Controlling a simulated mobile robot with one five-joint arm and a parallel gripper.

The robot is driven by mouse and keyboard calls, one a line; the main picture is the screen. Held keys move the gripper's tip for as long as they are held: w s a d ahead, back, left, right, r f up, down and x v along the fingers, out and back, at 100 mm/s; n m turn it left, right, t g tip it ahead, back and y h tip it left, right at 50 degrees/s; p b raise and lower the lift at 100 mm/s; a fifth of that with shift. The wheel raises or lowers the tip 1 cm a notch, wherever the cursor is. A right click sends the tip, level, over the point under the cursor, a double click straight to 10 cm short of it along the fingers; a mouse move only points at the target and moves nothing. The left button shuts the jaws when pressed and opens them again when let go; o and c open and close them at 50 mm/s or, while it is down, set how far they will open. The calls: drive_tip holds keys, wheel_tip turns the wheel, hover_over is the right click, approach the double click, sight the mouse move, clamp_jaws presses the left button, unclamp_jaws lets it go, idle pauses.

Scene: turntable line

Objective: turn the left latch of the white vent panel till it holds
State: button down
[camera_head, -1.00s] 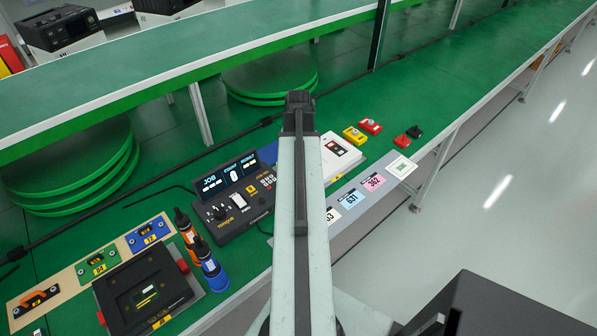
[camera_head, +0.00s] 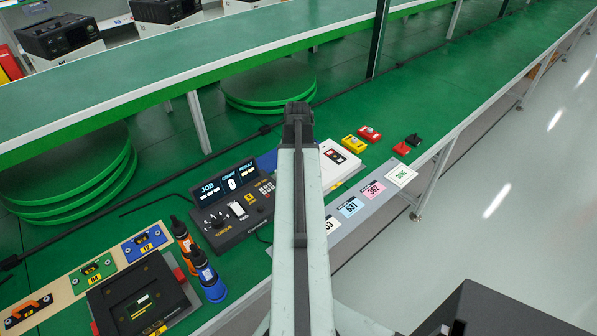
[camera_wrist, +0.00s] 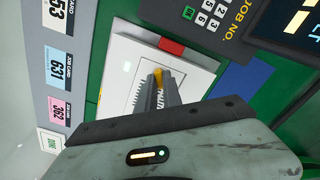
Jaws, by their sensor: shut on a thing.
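The white vent panel (camera_head: 344,166) lies on the green line just right of my arm's end, with a dark and red patch on it. In the wrist view the white panel (camera_wrist: 128,52) fills the middle, with dark vent slits beside my fingers. My gripper (camera_wrist: 159,78) is down at the panel, its grey fingers shut on a small yellow-orange latch (camera_wrist: 158,74). Only a sliver of the latch shows; its turn angle is hidden by the fingers. A red piece (camera_wrist: 172,46) sits at the panel's edge. In the head view my arm hides the fingers.
A dark torque controller (camera_head: 235,207) stands left of my arm. Orange and blue screwdrivers (camera_head: 206,276) stand nearer. Yellow (camera_head: 353,144) and red blocks (camera_head: 369,134) lie beyond the panel. Job cards (camera_head: 351,206) line the front edge. Open floor (camera_head: 500,240) is at right.

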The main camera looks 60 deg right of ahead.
drive_tip(key=shift+s+a+m, duration=0.1)
drive_tip(key=shift+s+m, duration=0.05)
drive_tip(key=shift+m, duration=3.05)
drive_tip(key=c, duration=1.5)
unclamp_jaws()
drive_tip(key=shift+r+p, duration=0.3)
wheel_tip(320, 180, up, 7)
drive_tip(key=p, duration=0.7)
drive_tip(key=shift+r, duration=0.2)
drive_tip(key=shift+f, duration=0.15)
